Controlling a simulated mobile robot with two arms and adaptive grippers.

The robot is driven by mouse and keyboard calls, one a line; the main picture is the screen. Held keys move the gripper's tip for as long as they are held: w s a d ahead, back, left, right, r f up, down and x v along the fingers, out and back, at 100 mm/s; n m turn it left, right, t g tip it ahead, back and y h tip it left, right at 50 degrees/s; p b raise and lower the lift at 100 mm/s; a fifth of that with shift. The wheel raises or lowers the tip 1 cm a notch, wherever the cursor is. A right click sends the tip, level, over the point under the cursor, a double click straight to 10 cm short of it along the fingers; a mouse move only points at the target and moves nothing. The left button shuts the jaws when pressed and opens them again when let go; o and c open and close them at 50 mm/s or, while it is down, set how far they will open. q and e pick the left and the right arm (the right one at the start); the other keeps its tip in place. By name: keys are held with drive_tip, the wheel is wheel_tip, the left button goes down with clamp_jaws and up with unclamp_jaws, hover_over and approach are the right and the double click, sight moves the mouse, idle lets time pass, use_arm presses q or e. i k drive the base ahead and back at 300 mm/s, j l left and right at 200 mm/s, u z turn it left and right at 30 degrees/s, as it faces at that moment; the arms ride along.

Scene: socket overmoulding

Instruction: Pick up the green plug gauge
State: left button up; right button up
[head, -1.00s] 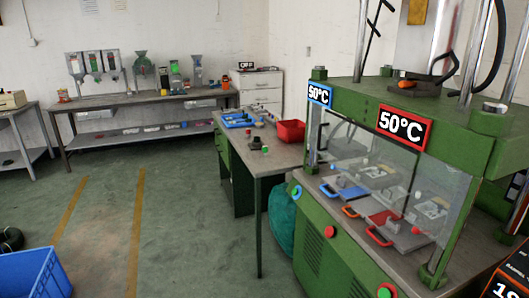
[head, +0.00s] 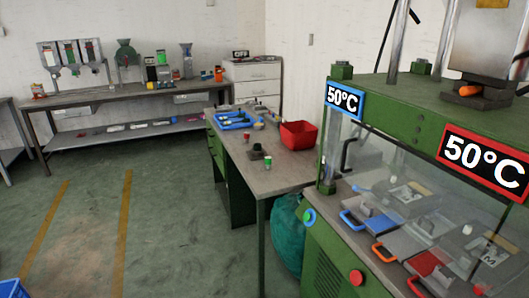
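I cannot clearly make out the green plug gauge. A small upright piece with green and red on it (head: 267,163) stands on the green-legged worktable (head: 285,178), beside a dark green block with a knob on top (head: 257,152). They are too small to tell whether either is the gauge. Neither of my grippers shows in the head view.
A red bin (head: 299,135) and blue fixture (head: 235,120) sit on the worktable. The green press (head: 385,112) with 50°C displays stands close on the right. A long bench (head: 125,93) lines the back wall. The floor at left is open.

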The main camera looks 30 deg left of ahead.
sight(268, 160)
drive_tip(key=i+j, duration=0.6)
drive_tip(key=j, duration=0.25)
drive_tip(key=i+j, duration=0.6)
drive_tip(key=j, duration=0.25)
